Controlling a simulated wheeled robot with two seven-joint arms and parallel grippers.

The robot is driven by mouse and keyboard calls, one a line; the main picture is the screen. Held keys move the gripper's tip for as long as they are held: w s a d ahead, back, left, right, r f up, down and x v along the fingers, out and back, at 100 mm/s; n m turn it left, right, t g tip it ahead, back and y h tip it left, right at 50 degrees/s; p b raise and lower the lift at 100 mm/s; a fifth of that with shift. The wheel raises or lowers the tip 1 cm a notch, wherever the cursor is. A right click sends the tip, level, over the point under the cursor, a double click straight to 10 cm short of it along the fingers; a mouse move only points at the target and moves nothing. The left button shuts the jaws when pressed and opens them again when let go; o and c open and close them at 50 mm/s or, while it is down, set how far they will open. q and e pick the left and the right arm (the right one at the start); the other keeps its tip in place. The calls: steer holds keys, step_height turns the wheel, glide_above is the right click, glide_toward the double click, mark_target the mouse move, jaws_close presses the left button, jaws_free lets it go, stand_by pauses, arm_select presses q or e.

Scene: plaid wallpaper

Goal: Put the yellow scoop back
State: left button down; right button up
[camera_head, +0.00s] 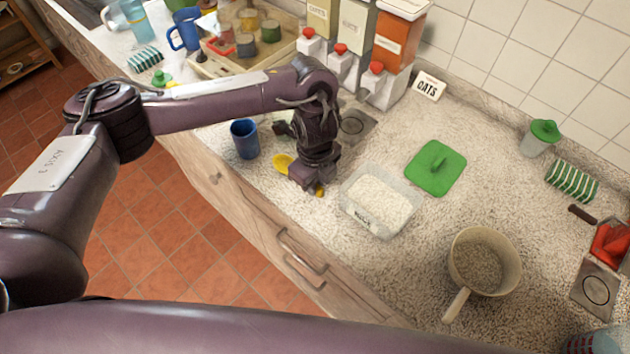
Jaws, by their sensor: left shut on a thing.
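The yellow scoop (283,161) is low over the counter, between the blue cup and the clear container. My left gripper (308,186) is shut on it and hides its middle. One yellow part shows to the left of the gripper and a small yellow bit shows below it. I cannot tell whether the scoop touches the counter. A clear container (382,200) of white grains, with a label on its front, stands open just right of the gripper. A green lid (436,167) with a handle lies flat to its right. My right gripper is not in view.
A blue cup (245,139) stands left of the gripper. A beige pot (484,262) of grain stands front right. A wooden tray (222,68) of jars is at back left.

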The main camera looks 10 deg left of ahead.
arm_select(q)
steer(key=shift+f, duration=0.15)
steer(key=c, duration=1.4)
jaws_free()
steer(key=shift+c, duration=0.2)
steer(key=shift+w+r, duration=0.1)
steer(key=shift+r, duration=0.5)
step_height(320, 180, up, 11)
steer(key=shift+r, duration=0.1)
